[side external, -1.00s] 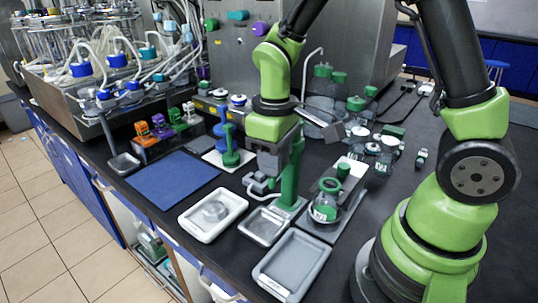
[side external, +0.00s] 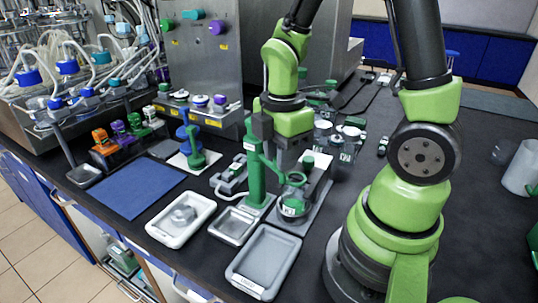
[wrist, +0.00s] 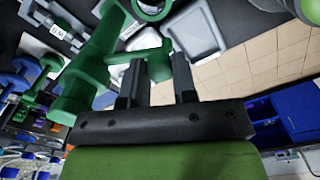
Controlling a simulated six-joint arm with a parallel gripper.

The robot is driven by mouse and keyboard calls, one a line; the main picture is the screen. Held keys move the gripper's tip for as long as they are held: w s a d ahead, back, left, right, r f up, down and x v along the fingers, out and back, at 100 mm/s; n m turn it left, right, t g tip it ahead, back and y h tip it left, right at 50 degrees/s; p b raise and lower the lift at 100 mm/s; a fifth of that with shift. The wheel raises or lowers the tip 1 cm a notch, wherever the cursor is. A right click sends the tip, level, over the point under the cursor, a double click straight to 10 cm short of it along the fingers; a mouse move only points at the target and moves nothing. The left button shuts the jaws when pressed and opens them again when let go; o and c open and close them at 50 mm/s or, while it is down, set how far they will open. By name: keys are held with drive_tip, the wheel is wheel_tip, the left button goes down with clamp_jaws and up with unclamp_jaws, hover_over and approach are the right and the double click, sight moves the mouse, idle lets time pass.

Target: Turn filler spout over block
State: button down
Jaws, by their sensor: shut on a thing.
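The green filler stand (side external: 254,160) stands upright on the bench, with its column left of my gripper (side external: 286,163). In the wrist view my gripper (wrist: 155,75) is shut on a green side arm (wrist: 148,57) of the filler, between its fingers. A green ring (side external: 293,179) sits above a jar (side external: 294,207) on a grey plate. A grey block (side external: 231,178) stands left of the stand; it shows in the wrist view as a labelled grey part (wrist: 57,29). My gripper partly hides the filler's top, and the spout tip is not clear.
A white tray (side external: 162,234), a small metal tray (side external: 214,230) and a grey tray (side external: 263,262) line the front edge. A blue mat (side external: 125,190) lies left. Blue and green stands (side external: 196,158) and a steel machine (side external: 205,60) are behind.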

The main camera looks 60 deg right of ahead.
sight(292, 176)
drive_tip(key=d+n, duration=0.2)
drive_tip(key=shift+s+n, duration=0.3)
drive_tip(key=shift+s, duration=0.05)
drive_tip(key=shift+s+d+n, duration=0.1)
drive_tip(key=shift+d+n, duration=0.8)
drive_tip(key=shift+n, duration=0.5)
drive_tip(key=c, duration=0.9)
unclamp_jaws()
wheel_tip(292, 176, up, 10)
